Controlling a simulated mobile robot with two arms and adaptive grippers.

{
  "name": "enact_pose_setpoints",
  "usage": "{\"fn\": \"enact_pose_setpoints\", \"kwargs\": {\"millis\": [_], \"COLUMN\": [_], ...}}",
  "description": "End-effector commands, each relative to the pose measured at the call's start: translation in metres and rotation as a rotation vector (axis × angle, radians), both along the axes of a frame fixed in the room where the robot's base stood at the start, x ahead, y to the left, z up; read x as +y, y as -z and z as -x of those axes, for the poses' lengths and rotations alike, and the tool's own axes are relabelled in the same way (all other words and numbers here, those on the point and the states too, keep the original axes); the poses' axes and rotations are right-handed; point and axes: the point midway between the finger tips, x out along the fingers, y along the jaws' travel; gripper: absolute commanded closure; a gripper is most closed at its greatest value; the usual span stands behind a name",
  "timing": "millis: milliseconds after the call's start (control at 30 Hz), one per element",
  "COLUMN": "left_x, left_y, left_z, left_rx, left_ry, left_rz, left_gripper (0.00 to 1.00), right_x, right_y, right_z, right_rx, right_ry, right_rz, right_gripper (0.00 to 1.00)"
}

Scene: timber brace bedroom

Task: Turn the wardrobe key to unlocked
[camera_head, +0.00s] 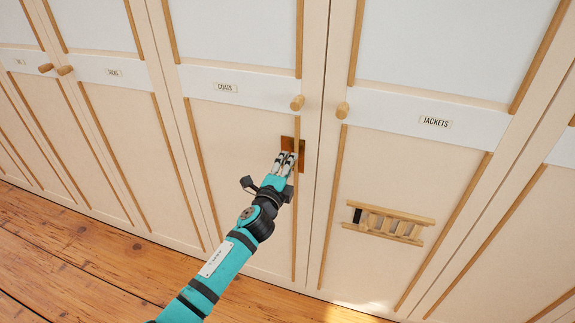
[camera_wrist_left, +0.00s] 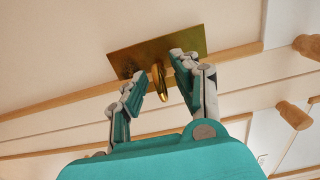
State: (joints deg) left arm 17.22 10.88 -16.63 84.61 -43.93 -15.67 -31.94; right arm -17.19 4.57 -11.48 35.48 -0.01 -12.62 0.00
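The wardrobe key (camera_wrist_left: 158,80) is a small brass key standing out from a brass lock plate (camera_wrist_left: 152,52) in the left wrist view. The lock plate also shows in the head view (camera_head: 287,143), on the COATS door (camera_head: 240,128) below its round knob. My left gripper (camera_head: 286,157) is at the plate. In the left wrist view its two fingers (camera_wrist_left: 157,76) stand apart, one on each side of the key, with a visible gap around it. The key is hidden behind the fingers in the head view. My right gripper is not in view.
The COATS knob (camera_head: 297,103) and JACKETS knob (camera_head: 342,110) stick out above the lock. A small wooden ladder-like rack (camera_head: 388,222) is on the JACKETS door (camera_head: 400,180). Vertical wooden strips run along the doors. The plank floor (camera_head: 90,265) in front looks clear.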

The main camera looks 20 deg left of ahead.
Motion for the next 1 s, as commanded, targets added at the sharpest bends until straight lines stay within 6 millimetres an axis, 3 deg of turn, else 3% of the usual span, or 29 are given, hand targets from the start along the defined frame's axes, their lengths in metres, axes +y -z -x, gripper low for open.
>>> {"fn": "enact_pose_setpoints", "kwargs": {"millis": [233,500,1000], "left_x": [-0.0001,-0.0001,-0.0005], "left_y": [0.0,0.0,-0.0007], "left_z": [-0.0008,-0.0006,-0.0007], "left_rx": [0.0,0.0,0.0], "left_ry": [0.0,0.0,0.0], "left_rz": [0.0,0.0,0.059], "left_gripper": [0.7,1.0,1.0], "right_x": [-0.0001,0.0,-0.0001], "right_y": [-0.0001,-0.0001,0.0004], "right_z": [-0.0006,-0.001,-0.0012], "right_rx": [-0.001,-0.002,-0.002], "right_ry": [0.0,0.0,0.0], "right_rz": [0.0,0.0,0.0], "right_gripper": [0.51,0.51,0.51]}}
